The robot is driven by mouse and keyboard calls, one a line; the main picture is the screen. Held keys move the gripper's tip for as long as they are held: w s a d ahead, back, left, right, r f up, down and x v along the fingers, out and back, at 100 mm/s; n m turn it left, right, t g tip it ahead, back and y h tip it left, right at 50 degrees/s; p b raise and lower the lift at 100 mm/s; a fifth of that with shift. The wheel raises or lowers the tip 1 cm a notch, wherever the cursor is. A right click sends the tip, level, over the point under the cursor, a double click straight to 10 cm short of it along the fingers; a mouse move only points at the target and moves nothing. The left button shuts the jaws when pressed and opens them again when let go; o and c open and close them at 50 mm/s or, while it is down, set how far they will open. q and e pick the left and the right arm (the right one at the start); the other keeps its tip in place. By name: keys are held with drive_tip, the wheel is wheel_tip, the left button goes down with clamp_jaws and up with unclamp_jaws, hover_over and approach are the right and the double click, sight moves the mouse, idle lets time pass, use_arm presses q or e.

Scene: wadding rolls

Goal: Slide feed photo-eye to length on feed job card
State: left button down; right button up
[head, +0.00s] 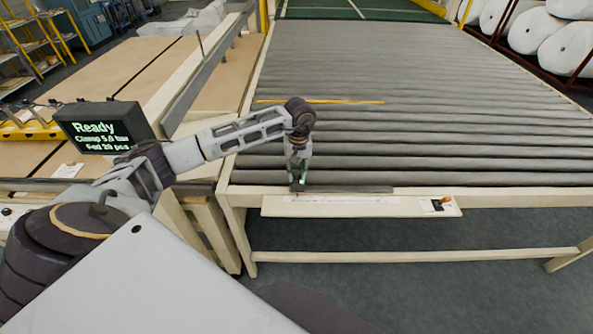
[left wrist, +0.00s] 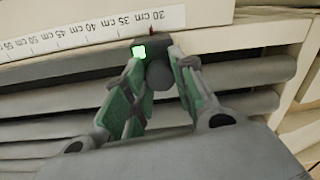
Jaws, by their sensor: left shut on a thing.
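The photo-eye (left wrist: 165,48) is a dark block with a lit green square and a small red pointer, at the front rail beside a white length scale (left wrist: 90,35). The scale's numbers appear upside down in the left wrist view; the pointer is near its low-number end, but I cannot read the exact mark. My left gripper (head: 297,185) is shut on the photo-eye's rounded dark knob (left wrist: 160,75), with green-padded fingers on both sides. In the head view the scale strip (head: 345,200) runs right from the gripper.
A display (head: 100,128) reads "Ready", clamp 5.0 bar and a fed count. The grey roller bed (head: 400,120) lies behind the rail, with a yellow strip (head: 330,102) across it. White rolls (head: 545,30) rest on a rack at the far right.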

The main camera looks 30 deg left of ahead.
use_arm(q)
drive_tip(key=shift+w+d+b, duration=0.35)
drive_tip(key=shift+w+d, duration=0.1)
drive_tip(key=shift+d, duration=0.25)
drive_tip(key=shift+w+d+b, duration=0.4)
drive_tip(key=shift+w+d, duration=0.05)
drive_tip(key=shift+d, duration=0.3)
drive_tip(key=shift+w+d+b, duration=0.35)
drive_tip(key=shift+w+d, duration=0.1)
drive_tip(key=shift+d, duration=0.25)
drive_tip(key=c, duration=1.1)
unclamp_jaws()
drive_tip(key=shift+c, duration=0.2)
drive_tip(key=shift+r, duration=0.15)
wheel_tip(320, 180, up, 12)
drive_tip(key=shift+d, duration=0.15)
drive_tip(key=shift+w+f, duration=0.1)
drive_tip(key=shift+f, duration=0.1)
